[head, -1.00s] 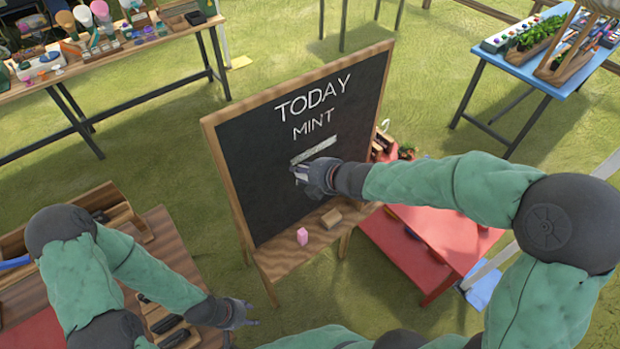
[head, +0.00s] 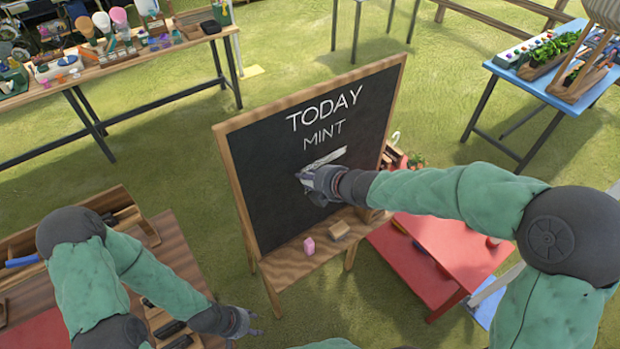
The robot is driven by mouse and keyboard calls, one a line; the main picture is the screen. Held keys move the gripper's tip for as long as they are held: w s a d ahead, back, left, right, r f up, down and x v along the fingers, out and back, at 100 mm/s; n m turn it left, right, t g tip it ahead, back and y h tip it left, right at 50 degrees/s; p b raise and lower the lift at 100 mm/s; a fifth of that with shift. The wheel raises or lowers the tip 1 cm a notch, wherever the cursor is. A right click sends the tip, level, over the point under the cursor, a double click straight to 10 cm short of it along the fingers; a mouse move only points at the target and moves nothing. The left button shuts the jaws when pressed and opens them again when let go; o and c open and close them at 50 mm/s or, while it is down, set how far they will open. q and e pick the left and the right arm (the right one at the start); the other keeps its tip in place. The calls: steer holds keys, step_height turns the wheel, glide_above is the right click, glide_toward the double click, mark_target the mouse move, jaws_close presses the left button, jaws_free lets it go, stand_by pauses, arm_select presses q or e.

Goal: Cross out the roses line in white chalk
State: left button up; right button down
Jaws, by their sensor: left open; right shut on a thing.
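The blackboard (head: 258,160) stands upright in a wooden frame, with TODAY and MINT written in white. Below MINT is a slanting white chalk band (head: 326,159); no roses lettering can be read there. My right gripper (head: 303,179) is at the board just below the band's left end, shut on what looks like a small piece of white chalk, mostly hidden by the fingers. I cannot tell whether it touches the board. My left gripper (head: 250,322) is open and empty, low at the left, away from the board.
A pink chalk (head: 309,245) and a tan block (head: 339,230) lie on the board's ledge (head: 290,264). A red table (head: 455,245) stands right of the board, partly behind my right arm. A wooden table (head: 176,250) with trays is at the lower left.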

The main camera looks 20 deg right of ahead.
steer(key=shift+w+a, duration=0.15)
steer(key=shift+w, duration=0.3)
